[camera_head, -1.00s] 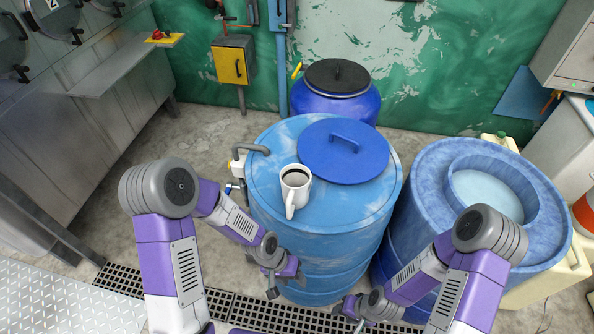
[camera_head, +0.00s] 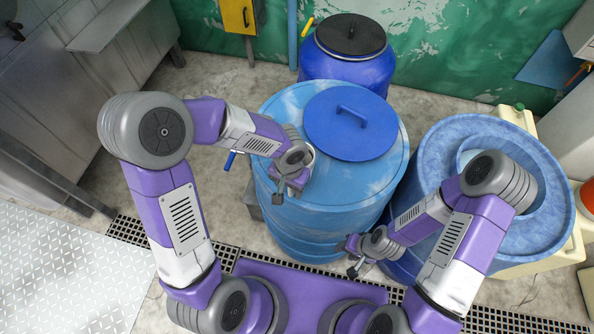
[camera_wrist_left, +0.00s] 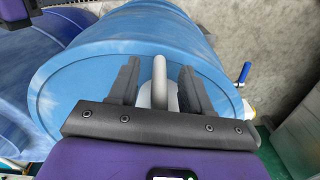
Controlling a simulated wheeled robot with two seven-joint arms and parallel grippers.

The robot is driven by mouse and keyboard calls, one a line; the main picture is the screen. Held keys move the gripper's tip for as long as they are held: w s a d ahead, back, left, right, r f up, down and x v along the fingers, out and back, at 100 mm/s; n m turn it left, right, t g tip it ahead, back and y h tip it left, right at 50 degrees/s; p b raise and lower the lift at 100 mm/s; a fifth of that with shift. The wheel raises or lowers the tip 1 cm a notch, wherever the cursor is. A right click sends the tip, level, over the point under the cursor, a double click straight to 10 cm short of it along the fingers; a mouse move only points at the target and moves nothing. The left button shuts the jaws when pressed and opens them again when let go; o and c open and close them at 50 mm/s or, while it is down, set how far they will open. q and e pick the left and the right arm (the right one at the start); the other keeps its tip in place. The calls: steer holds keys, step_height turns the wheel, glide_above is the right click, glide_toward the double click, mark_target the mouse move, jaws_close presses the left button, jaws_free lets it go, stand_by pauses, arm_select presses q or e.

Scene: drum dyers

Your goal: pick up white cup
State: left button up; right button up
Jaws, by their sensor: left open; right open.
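The white cup stands on the lid of the large light-blue barrel (camera_head: 345,195). In the head view my left gripper (camera_head: 290,187) covers most of it, and only a sliver of its rim (camera_head: 311,152) shows. In the left wrist view the cup (camera_wrist_left: 159,88) and its handle show between the two dark fingers of my left gripper (camera_wrist_left: 158,80). The fingers are open, one on each side; I cannot tell whether either touches the cup. My right gripper (camera_head: 354,258) is open and empty, low in front of the barrels and away from the cup.
A round blue cover (camera_head: 350,125) with a handle lies on the barrel top, close behind the cup. A dark-lidded blue drum (camera_head: 345,70) stands behind. A wide blue tub (camera_head: 520,215) stands at the right. A tap with a blue lever (camera_head: 230,160) is at the barrel's left.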

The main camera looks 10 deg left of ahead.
arm_select(q)
steer(key=shift+f, duration=0.8)
steer(key=shift+c, duration=0.5)
jaws_close()
step_height(320, 180, up, 10)
steer(key=shift+r+p, duration=0.1)
steer(key=shift+p, duration=0.95)
